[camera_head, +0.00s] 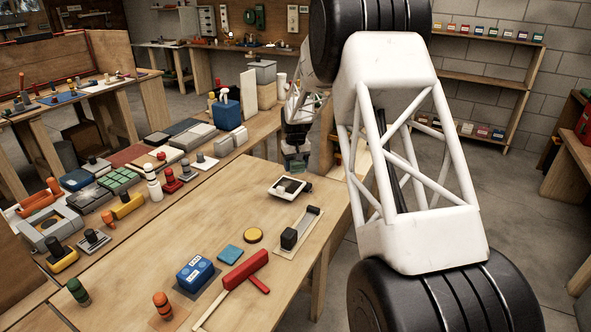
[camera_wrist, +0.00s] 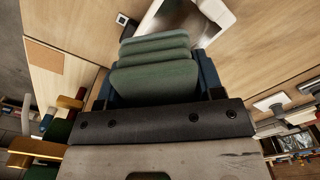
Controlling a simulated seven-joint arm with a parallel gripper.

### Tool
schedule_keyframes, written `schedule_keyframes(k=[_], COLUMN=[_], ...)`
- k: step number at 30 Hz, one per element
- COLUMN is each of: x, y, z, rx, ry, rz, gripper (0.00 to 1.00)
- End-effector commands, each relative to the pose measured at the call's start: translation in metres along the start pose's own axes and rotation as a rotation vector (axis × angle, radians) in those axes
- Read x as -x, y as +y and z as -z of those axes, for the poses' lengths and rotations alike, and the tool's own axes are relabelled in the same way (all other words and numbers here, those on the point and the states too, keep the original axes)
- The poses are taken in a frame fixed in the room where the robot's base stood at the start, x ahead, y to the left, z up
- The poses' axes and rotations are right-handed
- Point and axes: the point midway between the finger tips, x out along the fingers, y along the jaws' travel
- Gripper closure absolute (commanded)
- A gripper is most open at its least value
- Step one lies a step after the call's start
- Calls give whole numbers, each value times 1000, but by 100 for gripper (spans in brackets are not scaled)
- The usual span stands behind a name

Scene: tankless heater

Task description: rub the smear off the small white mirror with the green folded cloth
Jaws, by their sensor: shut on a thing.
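The green folded cloth (camera_wrist: 155,70) is held between the jaws of my gripper (camera_wrist: 155,92), its folds facing forward. In the head view my gripper (camera_head: 295,155) is over the far right part of the table, with the cloth (camera_head: 295,166) at its lower end. The small white mirror (camera_head: 290,187) lies on the table just nearer than the gripper, with a white frame and dark glass. Its frame and glass also show at the top of the wrist view (camera_wrist: 215,12), partly hidden by the cloth. The cloth appears above and apart from the mirror. I cannot make out the smear clearly.
A tray with a black block (camera_head: 289,239), a yellow disc (camera_head: 253,235), a blue pad (camera_head: 229,253), a red tool (camera_head: 245,269) and a blue box (camera_head: 195,274) lie nearer. Many items line the left bench. The table's middle left is clear.

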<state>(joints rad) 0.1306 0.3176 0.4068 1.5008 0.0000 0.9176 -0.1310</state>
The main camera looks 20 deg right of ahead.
Motion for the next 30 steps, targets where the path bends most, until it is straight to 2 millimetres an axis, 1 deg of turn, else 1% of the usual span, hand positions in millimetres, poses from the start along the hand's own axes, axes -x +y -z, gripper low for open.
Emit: schedule_keyframes(k=[17, 20, 25, 30], x=[1, 1, 0, 0], y=[-1, -6, -20, -25], z=[1, 6, 20, 26], rx=[0, 1, 2, 0], ry=[1, 1, 1, 1], rz=[0, 0, 0, 0], gripper=[77, 77, 77, 77])
